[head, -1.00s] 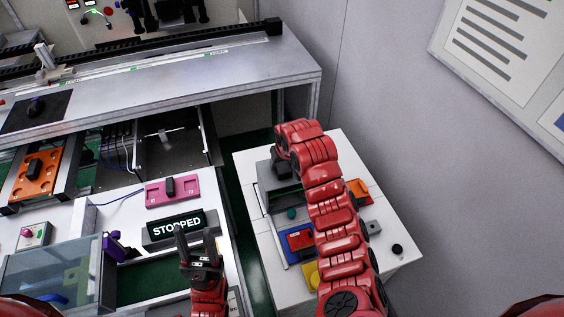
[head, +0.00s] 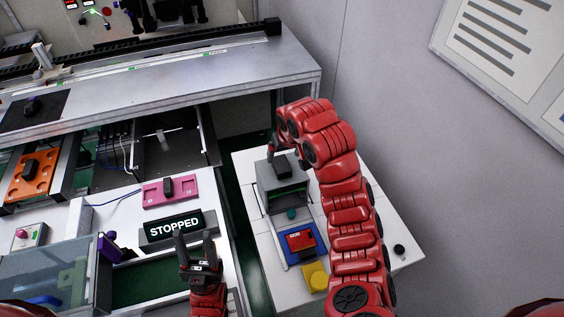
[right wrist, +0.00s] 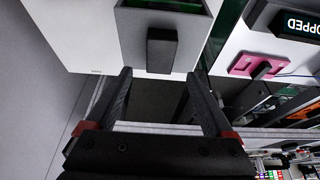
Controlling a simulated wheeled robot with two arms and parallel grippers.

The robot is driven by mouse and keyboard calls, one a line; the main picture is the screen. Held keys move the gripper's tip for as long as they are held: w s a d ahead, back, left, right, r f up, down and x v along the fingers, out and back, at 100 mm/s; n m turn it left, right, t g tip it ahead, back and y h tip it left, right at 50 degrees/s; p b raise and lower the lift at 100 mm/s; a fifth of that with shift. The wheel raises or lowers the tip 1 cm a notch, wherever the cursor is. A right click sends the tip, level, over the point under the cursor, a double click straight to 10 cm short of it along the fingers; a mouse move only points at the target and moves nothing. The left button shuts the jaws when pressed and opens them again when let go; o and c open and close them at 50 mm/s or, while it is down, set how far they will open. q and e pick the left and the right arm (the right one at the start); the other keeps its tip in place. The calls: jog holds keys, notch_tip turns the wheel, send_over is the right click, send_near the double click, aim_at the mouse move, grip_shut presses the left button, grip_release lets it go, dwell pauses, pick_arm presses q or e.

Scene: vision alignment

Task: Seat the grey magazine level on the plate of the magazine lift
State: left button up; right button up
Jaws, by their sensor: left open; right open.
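The grey magazine (head: 267,178) stands on the white side table, its black handle (head: 283,165) on top. My right gripper (head: 274,146) is open and empty, just above and behind the handle. In the right wrist view the magazine (right wrist: 131,42) is at the top, and its handle (right wrist: 162,52) lines up with the gap between the open fingers (right wrist: 159,76), which appear clear of it. My left gripper (head: 194,240) is open and empty in front of the STOPPED sign. A dark bay (head: 168,158) under the bench may be the magazine lift; its plate is not clearly visible.
The white side table (head: 385,232) also holds a blue tray with a red block (head: 300,240), a yellow block (head: 315,276) and a black knob (head: 399,249). A pink plate (head: 168,191) lies by the STOPPED sign (head: 174,226). A green-floored gap separates the tables.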

jog(key=p+v, duration=0.1)
jog(key=v, duration=0.4)
